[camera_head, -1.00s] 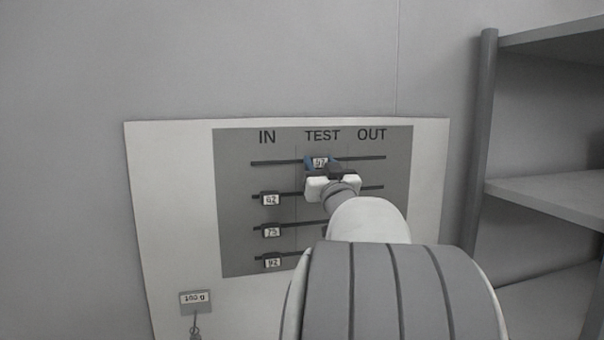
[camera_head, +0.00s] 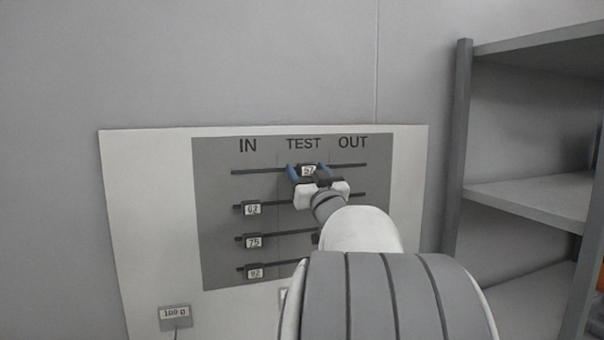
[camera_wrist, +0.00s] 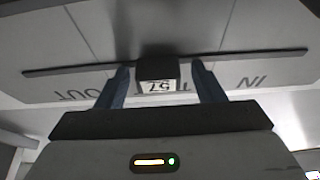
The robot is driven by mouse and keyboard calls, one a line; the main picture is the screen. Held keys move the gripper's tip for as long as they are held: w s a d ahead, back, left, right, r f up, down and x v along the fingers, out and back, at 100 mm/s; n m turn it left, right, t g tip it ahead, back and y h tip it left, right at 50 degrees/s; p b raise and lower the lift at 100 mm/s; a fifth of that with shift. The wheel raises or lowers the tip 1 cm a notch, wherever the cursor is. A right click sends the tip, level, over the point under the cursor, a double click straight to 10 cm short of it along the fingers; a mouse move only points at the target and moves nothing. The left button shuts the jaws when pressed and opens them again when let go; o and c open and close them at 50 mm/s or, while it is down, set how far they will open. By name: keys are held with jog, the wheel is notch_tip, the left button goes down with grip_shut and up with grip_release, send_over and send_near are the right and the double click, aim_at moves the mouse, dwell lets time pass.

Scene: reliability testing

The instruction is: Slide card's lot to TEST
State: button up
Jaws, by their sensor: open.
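The board (camera_head: 215,190) has IN, TEST and OUT columns and several horizontal rails. A dark slider labelled 57 (camera_head: 308,170) sits on the top rail (camera_head: 258,171), under TEST. My gripper (camera_head: 308,173) is open, with one blue finger on each side of this slider. The wrist view shows the board upside down, with the slider (camera_wrist: 157,75) between my spread fingers (camera_wrist: 160,85) and a gap visible on each side. A white card (camera_head: 283,297) at the board's lower edge is mostly hidden by my arm, and its text cannot be read.
Sliders 62 (camera_head: 252,209), 75 (camera_head: 253,242) and 92 (camera_head: 255,272) sit under IN on the lower rails. A tag reading about 100 g (camera_head: 174,314) hangs at lower left. Grey shelves (camera_head: 520,190) stand to the right. My arm hides the lower right of the board.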

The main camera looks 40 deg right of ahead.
jog(key=b+v, duration=0.2)
jog(key=v, duration=0.6)
jog(key=a+f+g+y, duration=0.1)
jog(key=a+f+g, duration=0.5)
jog(key=f, duration=0.4)
jog(key=a+f+g+y, duration=0.1)
jog(key=a+f+g, duration=0.3)
jog(key=a+f, duration=0.5)
jog(key=s+a+f+n+g+y, duration=0.3)
jog(key=s+a+f+g+y, duration=0.2)
jog(key=s+a+f, duration=0.9)
jog(key=s+g, duration=0.1)
jog(key=g, duration=0.2)
jog(key=shift+a+f+n+g, duration=0.3)
jog(key=shift+g, duration=0.1)
dwell(0.6)
